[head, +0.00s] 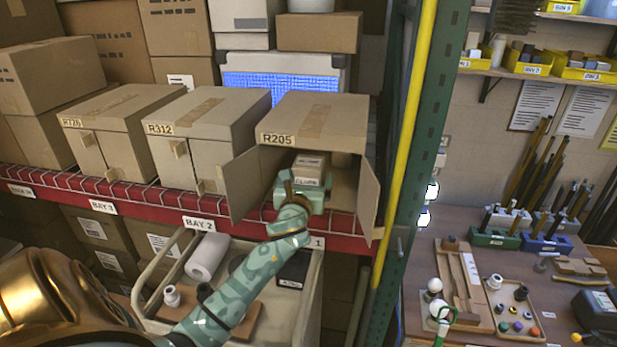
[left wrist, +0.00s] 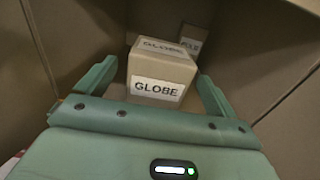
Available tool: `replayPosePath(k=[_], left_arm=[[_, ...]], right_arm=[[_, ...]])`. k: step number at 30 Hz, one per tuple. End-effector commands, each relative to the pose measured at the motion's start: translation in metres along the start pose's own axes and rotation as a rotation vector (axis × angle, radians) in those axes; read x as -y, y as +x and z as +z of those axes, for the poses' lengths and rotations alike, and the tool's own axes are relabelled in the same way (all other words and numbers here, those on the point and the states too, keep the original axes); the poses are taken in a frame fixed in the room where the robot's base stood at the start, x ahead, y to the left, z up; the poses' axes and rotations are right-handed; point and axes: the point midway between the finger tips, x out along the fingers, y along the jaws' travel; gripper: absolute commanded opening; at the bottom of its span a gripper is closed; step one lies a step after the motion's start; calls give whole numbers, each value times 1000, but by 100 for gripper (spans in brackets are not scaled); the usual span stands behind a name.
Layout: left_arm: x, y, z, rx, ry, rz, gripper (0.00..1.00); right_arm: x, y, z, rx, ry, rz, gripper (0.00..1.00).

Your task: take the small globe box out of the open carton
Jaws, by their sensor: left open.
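The open carton R205 (head: 325,112) stands on the shelf with its two front flaps swung outward. The small tan globe box (head: 311,163) is inside it, and its GLOBE label faces me in the left wrist view (left wrist: 157,72). My left gripper (head: 309,184) reaches into the carton's mouth and is open. In the left wrist view its fingers (left wrist: 156,75) stand to either side of the globe box's near end, with gaps showing; contact is not visible. My right gripper is not in view.
Another small labelled box (left wrist: 193,37) sits deeper in the carton. The carton's left flap (head: 240,184) and right flap (head: 369,200) flank my arm. Closed carton R312 (head: 200,125) stands to the left. A cart (head: 300,315) with parts is below; a green rack post (head: 425,150) rises at right.

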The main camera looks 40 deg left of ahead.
Motion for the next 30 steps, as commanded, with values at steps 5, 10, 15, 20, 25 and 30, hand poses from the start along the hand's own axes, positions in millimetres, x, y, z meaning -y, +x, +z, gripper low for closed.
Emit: replayPosePath(k=[5,10,15,20,25,30], left_arm=[[-2,28,4,-1,-1,2,94],[-2,48,2,-1,0,1,94],[-2,50,2,-1,0,0,94],[-2,49,2,-1,0,0,69],[-2,50,3,1,-1,0,35],[-2,49,3,0,-1,0,35]], right_arm=[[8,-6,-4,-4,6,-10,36],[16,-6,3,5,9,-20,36],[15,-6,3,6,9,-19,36],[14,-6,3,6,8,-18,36],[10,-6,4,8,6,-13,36],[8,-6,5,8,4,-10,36]])
